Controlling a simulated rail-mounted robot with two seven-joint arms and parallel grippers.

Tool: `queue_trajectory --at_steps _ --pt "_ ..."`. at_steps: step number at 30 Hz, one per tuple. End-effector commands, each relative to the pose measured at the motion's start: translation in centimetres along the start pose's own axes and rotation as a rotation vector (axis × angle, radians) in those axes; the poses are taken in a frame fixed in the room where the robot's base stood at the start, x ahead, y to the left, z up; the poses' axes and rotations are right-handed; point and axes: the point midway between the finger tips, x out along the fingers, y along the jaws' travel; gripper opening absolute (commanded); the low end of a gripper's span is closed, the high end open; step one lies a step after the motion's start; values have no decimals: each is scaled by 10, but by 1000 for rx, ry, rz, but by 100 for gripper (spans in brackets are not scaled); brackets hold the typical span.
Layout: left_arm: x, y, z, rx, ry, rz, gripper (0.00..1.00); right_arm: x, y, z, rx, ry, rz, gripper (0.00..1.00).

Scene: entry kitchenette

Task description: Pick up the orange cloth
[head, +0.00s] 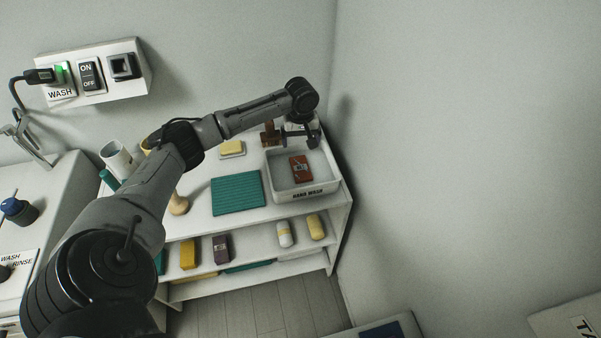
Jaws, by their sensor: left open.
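No thing in the head view is clearly an orange cloth. An orange-yellow block-like thing (189,254) stands on the lower shelf at the left; I cannot tell if it is cloth. A reddish-brown thing (300,168) with a dark and pale middle lies in the white tub (318,187) marked HAND WASH. My left gripper (301,140) is above the back of this tub, open and apart from the reddish-brown thing. My right gripper is not in view.
The white shelf unit's top holds a green ribbed mat (238,194), a yellow sponge-like block (232,147) and a brown thing (269,133) behind the tub. A dark box (221,248) and yellow-and-white bottles (285,234) stand on the lower shelf. A wall is close on the right.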

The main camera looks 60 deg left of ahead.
Motion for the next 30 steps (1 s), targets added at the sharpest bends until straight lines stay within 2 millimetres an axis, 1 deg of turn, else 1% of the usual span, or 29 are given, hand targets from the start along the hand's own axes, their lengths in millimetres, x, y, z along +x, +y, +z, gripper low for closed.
queue_trajectory --at_steps 2,5,15,18,21,26,30 --pt "-1 -2 -2 -65 -17 0 92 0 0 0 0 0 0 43" --pt "5 -3 -1 -114 -32 0 92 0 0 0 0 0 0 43" --pt "61 -3 1 -131 -37 -1 92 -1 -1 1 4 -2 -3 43" --pt "73 -3 1 -130 -36 0 92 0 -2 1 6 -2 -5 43" --pt "80 -3 2 -129 -36 0 92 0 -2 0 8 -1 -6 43" --pt "86 -3 2 -128 -35 0 92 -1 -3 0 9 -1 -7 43" --pt "100 -3 4 -129 -36 -1 92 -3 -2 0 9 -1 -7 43"
